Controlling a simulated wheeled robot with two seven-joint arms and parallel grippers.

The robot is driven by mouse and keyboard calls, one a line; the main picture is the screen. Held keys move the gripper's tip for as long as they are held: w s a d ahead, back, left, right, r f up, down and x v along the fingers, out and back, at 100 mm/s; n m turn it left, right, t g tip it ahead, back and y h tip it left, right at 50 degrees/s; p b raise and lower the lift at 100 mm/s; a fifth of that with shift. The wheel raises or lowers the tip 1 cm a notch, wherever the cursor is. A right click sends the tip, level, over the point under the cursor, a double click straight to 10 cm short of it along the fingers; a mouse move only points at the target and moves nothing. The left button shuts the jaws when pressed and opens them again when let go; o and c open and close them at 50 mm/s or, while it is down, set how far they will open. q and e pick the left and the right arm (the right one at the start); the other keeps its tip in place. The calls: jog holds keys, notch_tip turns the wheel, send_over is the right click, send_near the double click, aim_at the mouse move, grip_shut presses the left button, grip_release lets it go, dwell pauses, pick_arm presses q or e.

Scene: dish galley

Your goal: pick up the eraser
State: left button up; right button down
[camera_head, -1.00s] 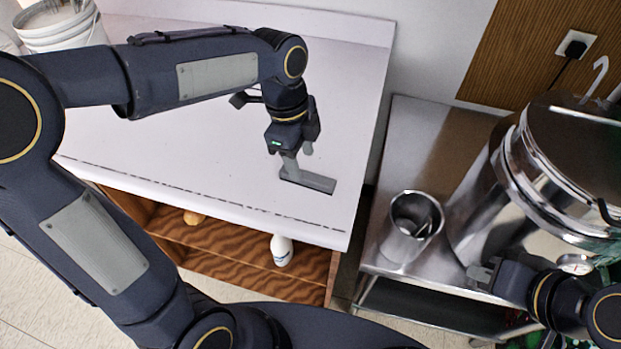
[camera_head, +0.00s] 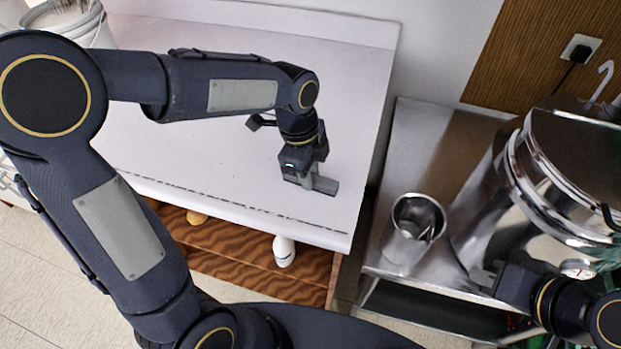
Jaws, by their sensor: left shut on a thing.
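The eraser (camera_head: 326,186) is a flat grey block on the white tabletop, near the table's right front corner. My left gripper (camera_head: 309,181) points down over it and is shut on it, covering its left part. The right end of the eraser sticks out past the fingers. I cannot tell whether it still touches the table. My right gripper (camera_head: 487,274) is at the right, in front of the large steel pot, and its finger gap is not clear.
The white table (camera_head: 225,130) is mostly bare, with a white bucket (camera_head: 75,28) at its back left. A steel side table (camera_head: 425,150) at the right holds a steel cup (camera_head: 405,245) and a large pot (camera_head: 535,200). A white bottle (camera_head: 284,251) stands on the shelf below.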

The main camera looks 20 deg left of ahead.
aim_at(313, 177)
pick_arm(q)
jog(key=shift+r, duration=0.15)
jog(key=shift+c, duration=0.5)
jog(key=shift+r, duration=0.25)
notch_tip(313, 177, up, 2)
jog(key=shift+r, duration=0.15)
jog(key=s+a+r, duration=0.4)
jog(key=s+r, duration=0.6)
jog(key=s, duration=0.3)
jog(key=shift+s+b, duration=0.3)
jog(key=shift+b, duration=0.05)
